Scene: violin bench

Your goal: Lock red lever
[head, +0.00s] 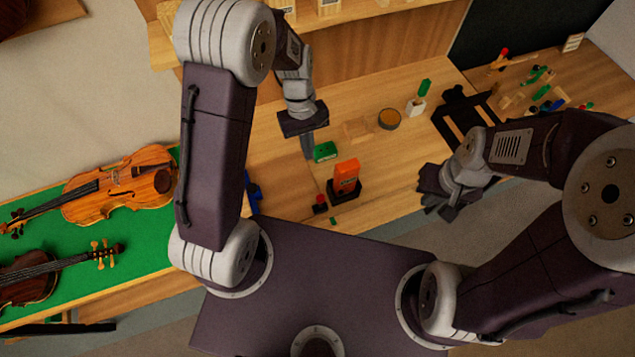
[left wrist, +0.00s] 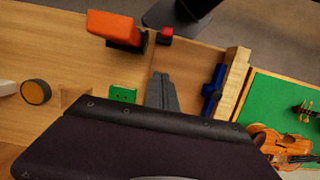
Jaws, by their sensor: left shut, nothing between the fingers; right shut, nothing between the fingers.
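A small red piece (head: 320,199) on a dark base stands on the bench near its front edge, just left of an orange block (head: 346,176) in a dark holder. I take this red piece for the lever; its locked or unlocked position is too small to tell. It also shows in the left wrist view (left wrist: 165,34), beside the orange block (left wrist: 114,27). My left gripper (head: 308,150) is shut and empty above the bench, behind the red piece and apart from it. Its fingers show in the left wrist view (left wrist: 162,92). My right gripper (head: 440,207) is shut and empty at the bench's front side.
A green block (head: 325,152) lies close beside my left gripper. A blue clamp-like tool (left wrist: 213,91) lies near the bench's left edge. A round tin (head: 389,119), a white pot (head: 415,107) and a black frame (head: 464,117) stand farther right. Violins (head: 120,188) lie on green cloth at left.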

